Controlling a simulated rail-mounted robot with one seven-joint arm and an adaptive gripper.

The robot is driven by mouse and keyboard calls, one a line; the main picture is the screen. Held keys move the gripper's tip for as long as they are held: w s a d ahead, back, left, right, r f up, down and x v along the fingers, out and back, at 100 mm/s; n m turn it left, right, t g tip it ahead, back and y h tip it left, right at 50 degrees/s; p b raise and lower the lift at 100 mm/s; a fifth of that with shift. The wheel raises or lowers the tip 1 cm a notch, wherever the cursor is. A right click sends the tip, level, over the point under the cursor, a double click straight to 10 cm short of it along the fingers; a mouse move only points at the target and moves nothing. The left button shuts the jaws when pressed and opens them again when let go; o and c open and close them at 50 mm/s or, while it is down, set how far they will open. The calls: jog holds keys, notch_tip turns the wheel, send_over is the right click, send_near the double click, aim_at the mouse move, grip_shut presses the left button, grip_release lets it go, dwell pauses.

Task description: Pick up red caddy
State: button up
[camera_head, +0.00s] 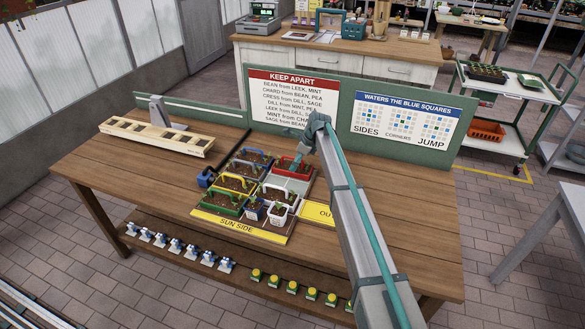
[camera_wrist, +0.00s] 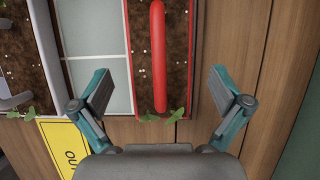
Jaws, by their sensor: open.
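The red caddy (camera_head: 285,162) stands in the back right part of the grid on the wooden table, partly hidden by my arm and gripper in the head view. In the wrist view its red bar handle (camera_wrist: 158,45) runs up the middle, over dark soil with small green sprouts at the near end. My gripper (camera_wrist: 158,92) is open and empty, its two fingers spread to either side of the handle's line. The handle's near end lies between the fingertips or just beyond them; no contact shows. In the head view my gripper (camera_head: 299,157) is over the red caddy.
Blue, yellow, green and white caddies crowd the grid left of and in front of the red one. A pale empty cell (camera_wrist: 98,45) lies directly left of it. A yellow sign (camera_wrist: 62,145) lies near. A wooden rack (camera_head: 157,136) stands left; sign boards (camera_head: 293,98) rise behind.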

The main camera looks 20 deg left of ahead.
jog(key=shift+p+x, duration=0.7)
jog(key=shift+x, duration=1.2)
jog(key=c, duration=1.3)
jog(key=shift+r, duration=0.1)
jog(key=shift+c, duration=0.2)
